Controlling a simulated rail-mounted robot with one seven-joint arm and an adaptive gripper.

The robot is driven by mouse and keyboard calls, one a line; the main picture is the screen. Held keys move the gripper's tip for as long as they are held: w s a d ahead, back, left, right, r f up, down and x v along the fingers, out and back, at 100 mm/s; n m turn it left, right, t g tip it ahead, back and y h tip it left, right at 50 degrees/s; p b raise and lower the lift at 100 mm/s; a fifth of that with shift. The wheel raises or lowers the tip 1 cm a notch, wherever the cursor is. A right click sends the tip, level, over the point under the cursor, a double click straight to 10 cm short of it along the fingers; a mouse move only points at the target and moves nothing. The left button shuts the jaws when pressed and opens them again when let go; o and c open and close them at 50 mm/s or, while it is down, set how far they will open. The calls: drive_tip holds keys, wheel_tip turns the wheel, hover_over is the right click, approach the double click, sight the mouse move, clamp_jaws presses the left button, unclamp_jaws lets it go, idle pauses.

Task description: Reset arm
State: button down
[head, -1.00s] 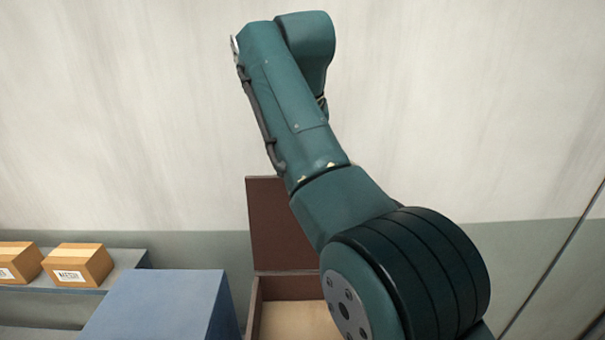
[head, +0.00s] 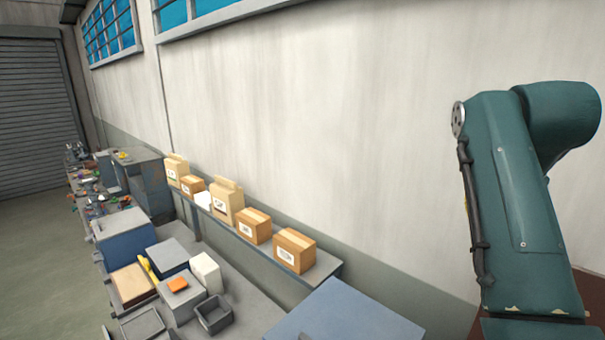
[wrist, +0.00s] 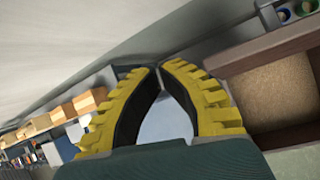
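My teal arm (head: 520,200) shows at the right of the head view, raised and folded against the wall. My gripper is outside the head view. In the wrist view my gripper (wrist: 160,70) has two yellow toothed fingers with dark inner pads. The fingertips come together and a teardrop gap stays between the pads lower down. Nothing is seen held in it; a pale blue surface shows through the gap.
A blue-grey box top (head: 345,318) lies left of my arm. Cardboard boxes (head: 294,252) line a wall shelf, above a bench with a small grey bin (head: 214,316). A brown-walled open box (wrist: 262,52) is at the right of the wrist view.

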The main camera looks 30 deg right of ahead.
drive_tip(key=w+a+f+m+t+h, duration=0.1)
drive_tip(key=w+a+m+t, duration=0.1)
drive_tip(key=w+a, duration=0.3)
drive_tip(key=w+a+f+m+t, duration=0.2)
drive_tip(key=w, duration=0.5)
drive_tip(key=w+a+m+t, duration=0.3)
drive_tip(key=a, duration=0.4)
drive_tip(key=w+a+m+t, duration=0.3)
drive_tip(key=a, duration=0.5)
drive_tip(key=s+a+r+m+t+y, duration=0.2)
drive_tip(key=s+a+m+t+y, duration=0.15)
drive_tip(key=s+a, duration=0.6)
drive_tip(key=s+a+r+m+t+y, duration=0.25)
drive_tip(key=s+a+m+t, duration=0.3)
drive_tip(key=a, duration=0.75)
wheel_tip(320, 180, down, 23)
drive_tip(key=b, duration=2.3)
drive_tip(key=shift+s+r+n, duration=0.2)
drive_tip(key=shift+s+n, duration=0.1)
drive_tip(key=shift+s, duration=0.1)
